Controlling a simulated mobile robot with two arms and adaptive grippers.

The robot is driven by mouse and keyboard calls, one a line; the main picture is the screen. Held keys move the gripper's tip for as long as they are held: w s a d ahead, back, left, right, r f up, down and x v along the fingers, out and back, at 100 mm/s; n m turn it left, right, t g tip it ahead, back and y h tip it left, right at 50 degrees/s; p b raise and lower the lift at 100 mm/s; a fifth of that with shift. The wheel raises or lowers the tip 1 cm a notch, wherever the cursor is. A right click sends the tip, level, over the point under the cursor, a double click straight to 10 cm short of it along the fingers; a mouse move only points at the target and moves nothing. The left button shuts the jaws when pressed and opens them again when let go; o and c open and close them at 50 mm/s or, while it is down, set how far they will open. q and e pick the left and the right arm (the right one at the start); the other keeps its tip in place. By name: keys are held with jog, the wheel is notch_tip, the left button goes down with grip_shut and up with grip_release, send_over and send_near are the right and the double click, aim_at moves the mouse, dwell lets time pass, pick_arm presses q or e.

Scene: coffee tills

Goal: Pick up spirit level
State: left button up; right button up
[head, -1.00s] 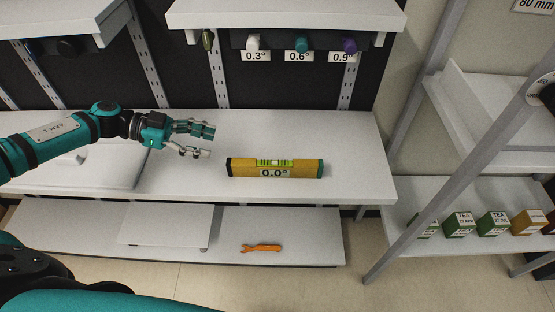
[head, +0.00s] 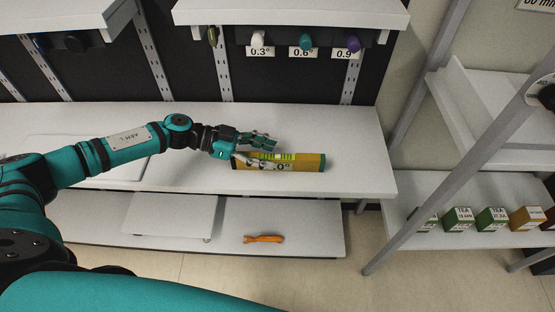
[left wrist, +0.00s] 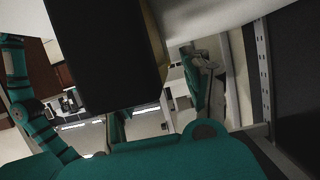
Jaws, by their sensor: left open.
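The spirit level (head: 305,162) is a yellow bar with dark end caps, a green vial window and a partly hidden "0.0°" label. It lies lengthwise on the white worktop. My left gripper (head: 264,151) is open at its left part, with fingers overlapping the left end and label in the head view. In the left wrist view the level's dark end (left wrist: 105,60) with a yellow edge fills the upper middle, close to the camera. Whether the fingers touch the level cannot be told. My right gripper is not in view.
The white worktop (head: 350,135) is clear right of the level. Above hangs a shelf (head: 290,12) with coloured knobs labelled 0.3°, 0.6° and 0.9°. An orange wrench (head: 263,239) lies on the lower shelf. A rack with tea boxes (head: 458,219) stands at right.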

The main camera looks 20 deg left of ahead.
aim_at(278, 162)
pick_arm(q)
jog(key=shift+x, duration=1.25)
grip_shut()
